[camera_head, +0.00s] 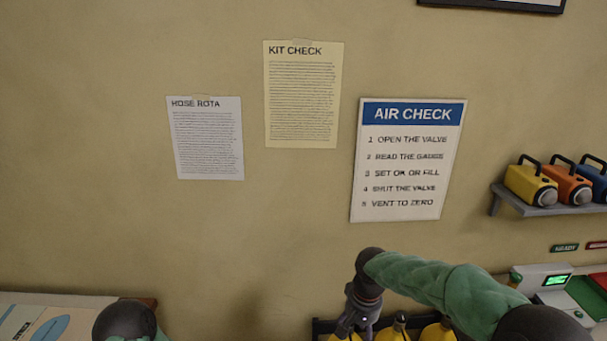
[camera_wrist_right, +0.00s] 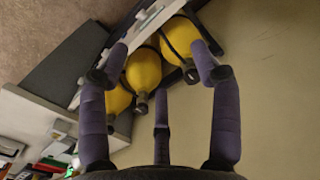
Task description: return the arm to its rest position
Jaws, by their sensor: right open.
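My right arm (camera_head: 430,283), in a green sleeve, comes in from the right in the head view and bends down at the wrist. My right gripper (camera_head: 350,325) hangs over the left end of a row of yellow cylinders (camera_head: 394,329). In the right wrist view its purple-grey fingers (camera_wrist_right: 161,62) are spread apart with nothing held between them. The yellow cylinders (camera_wrist_right: 144,69) show beyond the fingers, partly covered by them. The cylinders' lower parts are cut off in the head view. My left gripper is out of view; only a dark joint of my left arm (camera_head: 125,319) shows.
A dark rack (camera_head: 321,326) holds the cylinders against the wall. A console with a green screen (camera_head: 556,281) is at right, below a shelf (camera_head: 545,208) with yellow, orange and blue lamps. An "AIR CHECK" sign (camera_head: 408,160) hangs on the wall. A board (camera_head: 40,318) lies lower left.

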